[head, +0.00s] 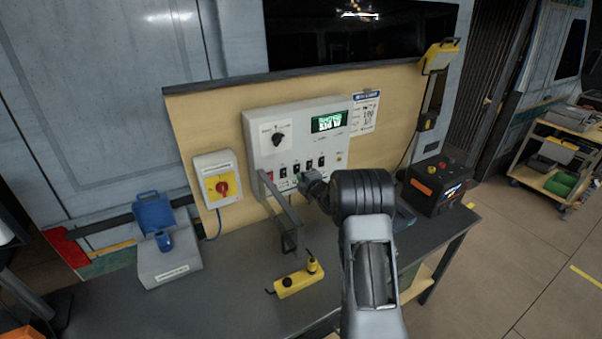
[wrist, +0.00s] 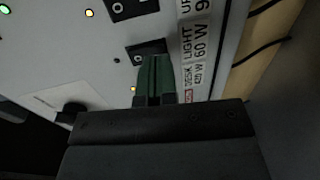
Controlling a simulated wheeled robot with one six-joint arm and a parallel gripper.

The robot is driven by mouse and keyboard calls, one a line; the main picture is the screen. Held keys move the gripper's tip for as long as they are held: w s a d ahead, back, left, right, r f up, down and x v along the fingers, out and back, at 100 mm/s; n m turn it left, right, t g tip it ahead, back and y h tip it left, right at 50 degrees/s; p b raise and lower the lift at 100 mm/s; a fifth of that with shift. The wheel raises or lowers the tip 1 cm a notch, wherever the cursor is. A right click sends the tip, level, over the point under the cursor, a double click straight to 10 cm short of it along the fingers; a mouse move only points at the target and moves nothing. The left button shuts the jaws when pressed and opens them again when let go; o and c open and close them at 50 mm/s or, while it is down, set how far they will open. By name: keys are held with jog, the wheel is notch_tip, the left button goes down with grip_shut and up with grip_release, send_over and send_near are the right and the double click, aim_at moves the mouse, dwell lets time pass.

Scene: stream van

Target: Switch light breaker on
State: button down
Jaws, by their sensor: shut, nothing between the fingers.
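A white breaker panel (head: 263,137) with a green display (head: 329,122), a dial and a row of black rocker switches (head: 309,165) is mounted on the wooden board. My gripper (head: 308,182) is at the panel's lower part, just below the switch row. In the wrist view my gripper (wrist: 155,65) is shut and empty, its green tips at the lower edge of a black switch (wrist: 146,50). A label strip (wrist: 200,50) beside it reads "LIGHT 60 W" and "DESK". Whether the tips touch the switch, and the rocker's position, I cannot tell.
A yellow isolator with a red knob (head: 222,186) is left of the panel. A grey bracket (head: 287,215) stands out in front of the panel. A yellow device (head: 299,279) and a grey box with a blue lid (head: 168,268) are on the bench. A black case (head: 437,185) stands right.

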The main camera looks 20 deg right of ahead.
jog(key=shift+w+a+f, duration=0.1)
jog(key=shift+w, duration=0.5)
jog(key=shift+w+b, duration=0.15)
jog(key=shift+b, duration=0.8)
jog(key=shift+f, duration=0.15)
jog(key=s+d+f+b, duration=0.1)
jog(key=s+b, duration=0.5)
jog(key=s, duration=0.8)
jog(key=shift+d+f, duration=0.3)
jog(key=shift+f, duration=0.05)
